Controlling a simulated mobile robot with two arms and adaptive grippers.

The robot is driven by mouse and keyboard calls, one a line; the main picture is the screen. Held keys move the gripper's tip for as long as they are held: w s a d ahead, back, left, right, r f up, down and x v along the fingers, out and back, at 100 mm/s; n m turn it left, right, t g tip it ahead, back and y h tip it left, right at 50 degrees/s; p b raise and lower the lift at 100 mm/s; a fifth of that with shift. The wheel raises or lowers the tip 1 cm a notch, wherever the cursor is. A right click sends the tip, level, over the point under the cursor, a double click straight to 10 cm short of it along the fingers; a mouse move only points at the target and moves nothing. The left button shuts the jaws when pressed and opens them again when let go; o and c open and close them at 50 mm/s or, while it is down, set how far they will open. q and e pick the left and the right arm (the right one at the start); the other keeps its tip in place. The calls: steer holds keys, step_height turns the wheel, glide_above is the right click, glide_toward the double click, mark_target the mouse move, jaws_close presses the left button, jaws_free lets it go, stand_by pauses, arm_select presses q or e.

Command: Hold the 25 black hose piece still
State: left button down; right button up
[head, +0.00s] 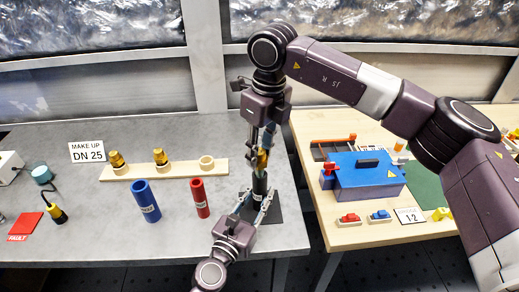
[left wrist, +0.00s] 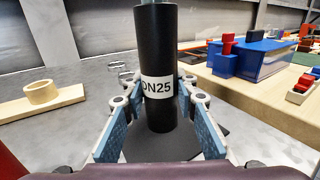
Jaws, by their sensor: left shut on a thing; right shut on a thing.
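The black hose piece (head: 260,186) stands upright on a dark square plate (head: 279,207) at the right end of the grey table. In the left wrist view the hose piece (left wrist: 156,45) carries a white DN25 label. My left gripper (head: 257,205) is shut on its lower part, with blue-padded fingers on both sides. My right gripper (head: 262,148) points down above the hose and is shut on a brass-coloured fitting (head: 262,159). The fitting is in line with the hose top. A greyish part shows at the hose's top in the left wrist view; how far it sits inside is unclear.
A wooden rack (head: 135,172) holds two brass fittings and an empty ring (head: 206,162). Blue (head: 146,201) and red (head: 200,198) hose pieces stand left of my left gripper. A blue box (head: 365,178) is on the wooden table at right.

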mark_target(259, 163)
steer(key=shift+f, duration=1.75)
steer(key=o, duration=1.6)
steer(key=shift+r, duration=3)
arm_select(q)
steer(key=c, duration=0.8)
jaws_free()
